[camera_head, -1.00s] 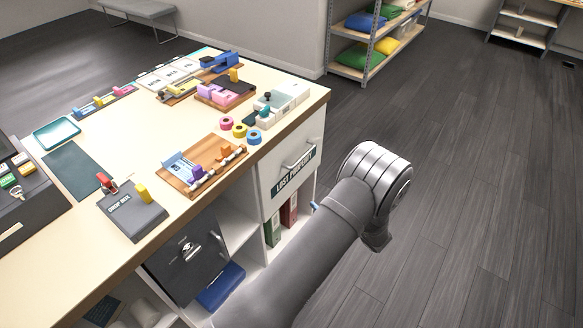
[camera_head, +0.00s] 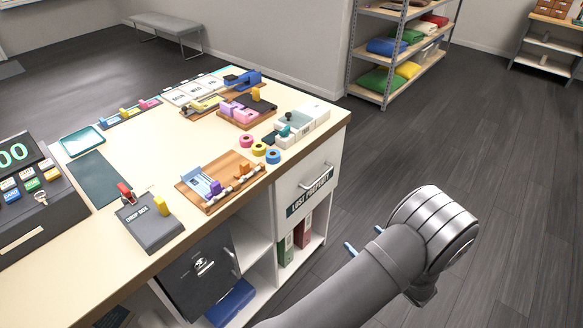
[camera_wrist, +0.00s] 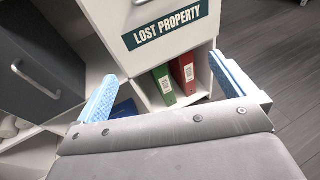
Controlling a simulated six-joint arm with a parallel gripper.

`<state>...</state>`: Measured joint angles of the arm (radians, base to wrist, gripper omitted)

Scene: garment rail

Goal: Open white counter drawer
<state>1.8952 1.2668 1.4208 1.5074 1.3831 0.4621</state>
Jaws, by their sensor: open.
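The white counter drawer (camera_head: 299,191) with the dark "LOST PROPERTY" label is closed, flush in the counter's end. Its metal bar handle (camera_head: 318,179) sits above the label in the head view.
Below the drawer, an open shelf holds a green binder (camera_wrist: 164,86) and a red binder (camera_wrist: 184,75). A dark cabinet door (camera_head: 199,271) with a metal handle is to the left. The counter top (camera_head: 130,150) carries several small items. Floor to the right is clear.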

